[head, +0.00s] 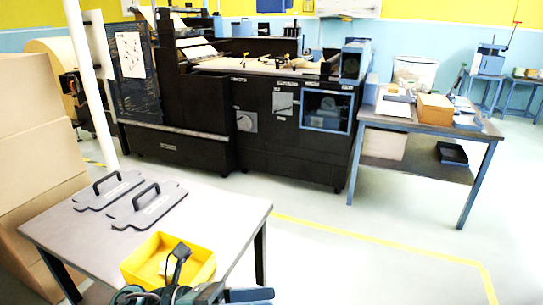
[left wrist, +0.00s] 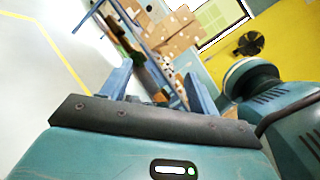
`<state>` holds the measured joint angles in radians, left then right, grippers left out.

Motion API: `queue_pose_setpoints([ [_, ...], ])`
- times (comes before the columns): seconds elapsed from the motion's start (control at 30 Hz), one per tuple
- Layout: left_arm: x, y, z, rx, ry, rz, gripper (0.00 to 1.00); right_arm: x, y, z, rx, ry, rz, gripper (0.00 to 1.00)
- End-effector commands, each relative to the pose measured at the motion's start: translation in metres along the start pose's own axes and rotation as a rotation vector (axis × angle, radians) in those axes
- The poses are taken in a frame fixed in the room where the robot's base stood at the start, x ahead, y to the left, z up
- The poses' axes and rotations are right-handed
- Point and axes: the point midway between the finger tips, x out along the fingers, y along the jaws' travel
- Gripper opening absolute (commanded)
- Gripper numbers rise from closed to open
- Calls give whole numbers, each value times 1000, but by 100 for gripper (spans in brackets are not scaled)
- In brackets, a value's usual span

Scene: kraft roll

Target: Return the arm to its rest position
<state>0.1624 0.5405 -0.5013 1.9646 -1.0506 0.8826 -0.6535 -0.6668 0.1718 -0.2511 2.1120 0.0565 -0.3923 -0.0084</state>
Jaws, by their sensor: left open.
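My left gripper (left wrist: 158,75) shows in the left wrist view with its two blue-grey fingers spread apart. Nothing is between the fingers; only distant boxes and a blue frame show behind the gap. My right gripper is in neither view.
A grey table (head: 225,208) stands close by, with two handled grey plates (head: 150,205) and a yellow bin (head: 196,265). Cardboard boxes (head: 35,150) are at left. A black machine (head: 290,135) and a side table (head: 430,128) stand beyond. Floor at right is clear.

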Motion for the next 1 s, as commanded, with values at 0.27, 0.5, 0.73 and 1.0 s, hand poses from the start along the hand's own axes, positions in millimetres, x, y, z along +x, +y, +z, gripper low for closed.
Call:
queue_pose_setpoints([
  [0.27, -76, 64, -1, -1247, -1048, 63, 60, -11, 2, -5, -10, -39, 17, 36],
  [0.5, -135, 92, -133, -2028, -1641, 143, 60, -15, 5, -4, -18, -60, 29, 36],
  [0.73, -144, 85, -185, -2257, -1815, 176, 60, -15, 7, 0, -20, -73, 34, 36],
  [1.0, -144, 85, -186, -2261, -1818, 178, 60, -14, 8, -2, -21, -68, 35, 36],
])
